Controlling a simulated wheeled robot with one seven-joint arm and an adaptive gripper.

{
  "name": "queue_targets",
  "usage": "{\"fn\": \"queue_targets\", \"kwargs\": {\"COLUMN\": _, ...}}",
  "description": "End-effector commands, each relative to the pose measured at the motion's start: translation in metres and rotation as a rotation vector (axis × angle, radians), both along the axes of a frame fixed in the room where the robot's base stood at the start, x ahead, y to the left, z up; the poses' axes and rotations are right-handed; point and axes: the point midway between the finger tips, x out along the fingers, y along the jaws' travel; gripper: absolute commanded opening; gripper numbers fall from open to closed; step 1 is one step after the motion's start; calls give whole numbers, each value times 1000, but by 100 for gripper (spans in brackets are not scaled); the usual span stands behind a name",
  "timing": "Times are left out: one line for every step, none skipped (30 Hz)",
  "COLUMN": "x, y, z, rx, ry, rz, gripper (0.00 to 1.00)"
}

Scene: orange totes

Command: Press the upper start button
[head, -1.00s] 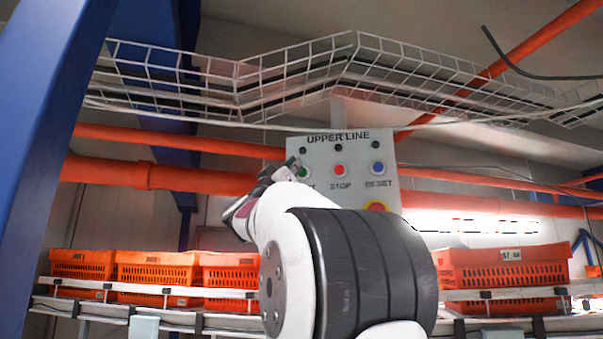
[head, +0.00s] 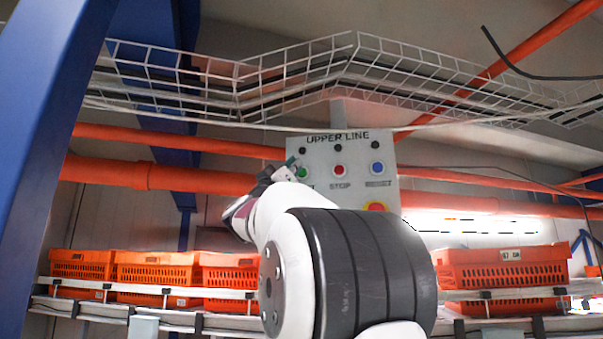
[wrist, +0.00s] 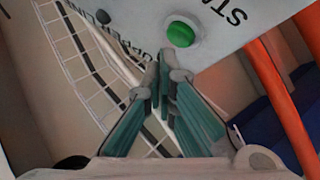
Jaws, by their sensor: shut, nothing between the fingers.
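The control panel (head: 340,158) reads "UPPER LINE" and faces me in the head view. Its green button (head: 302,172) is at the left, above a label partly hidden by my arm. My gripper (head: 292,163) is shut and empty, its tip just left of the green button in the head view. In the wrist view the green button (wrist: 181,34) shows whole, up and to the right of my gripper's closed fingertips (wrist: 160,60). The tips look close to the panel (wrist: 215,40); I cannot tell whether they touch it.
A red stop button (head: 338,171), a blue reset button (head: 377,168) and a partly hidden yellow-and-red button (head: 376,206) share the panel. A wire cable tray (head: 300,75) hangs above. Orange pipes (head: 190,178) run behind. Orange totes (head: 157,270) stand on a conveyor below.

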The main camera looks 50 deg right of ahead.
Motion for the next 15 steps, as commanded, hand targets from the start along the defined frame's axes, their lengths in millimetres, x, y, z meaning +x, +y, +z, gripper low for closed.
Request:
{"fn": "queue_targets", "kwargs": {"x": 1, "y": -1, "z": 0, "rx": 0, "ry": 0, "rz": 0, "gripper": 0}}
{"fn": "queue_targets", "kwargs": {"x": 1, "y": -2, "z": -1, "rx": 0, "ry": 0, "rz": 0, "gripper": 0}}
{"fn": "queue_targets", "kwargs": {"x": 2, "y": -3, "z": -1, "rx": 1, "ry": 1, "rz": -1, "gripper": 0}}
{"fn": "queue_targets", "kwargs": {"x": 3, "y": -4, "z": -1, "rx": 1, "ry": 1, "rz": 0, "gripper": 0}}
{"fn": "queue_targets", "kwargs": {"x": 4, "y": -5, "z": -1, "rx": 1, "ry": 1, "rz": 0, "gripper": 0}}
{"fn": "queue_targets", "kwargs": {"x": 4, "y": -6, "z": -1, "rx": 1, "ry": 1, "rz": 0, "gripper": 0}}
{"fn": "queue_targets", "kwargs": {"x": 4, "y": -7, "z": -1, "rx": 1, "ry": 1, "rz": 0, "gripper": 0}}
{"fn": "queue_targets", "kwargs": {"x": 4, "y": -7, "z": -1, "rx": 1, "ry": 0, "rz": 0, "gripper": 0}}
{"fn": "queue_targets", "kwargs": {"x": 4, "y": -8, "z": 0, "rx": 1, "ry": 0, "rz": 0, "gripper": 0}}
{"fn": "queue_targets", "kwargs": {"x": 4, "y": -8, "z": 0, "rx": 1, "ry": 0, "rz": 0, "gripper": 0}}
{"fn": "queue_targets", "kwargs": {"x": 4, "y": -8, "z": 0, "rx": 0, "ry": 0, "rz": 0, "gripper": 0}}
{"fn": "queue_targets", "kwargs": {"x": 4, "y": -7, "z": 0, "rx": 0, "ry": 0, "rz": 0, "gripper": 0}}
{"fn": "queue_targets", "kwargs": {"x": 4, "y": -7, "z": 0, "rx": 0, "ry": 0, "rz": 0, "gripper": 0}}
{"fn": "queue_targets", "kwargs": {"x": 4, "y": -7, "z": 0, "rx": 0, "ry": 0, "rz": 0, "gripper": 0}}
{"fn": "queue_targets", "kwargs": {"x": 4, "y": -7, "z": 0, "rx": 0, "ry": 0, "rz": 0, "gripper": 0}}
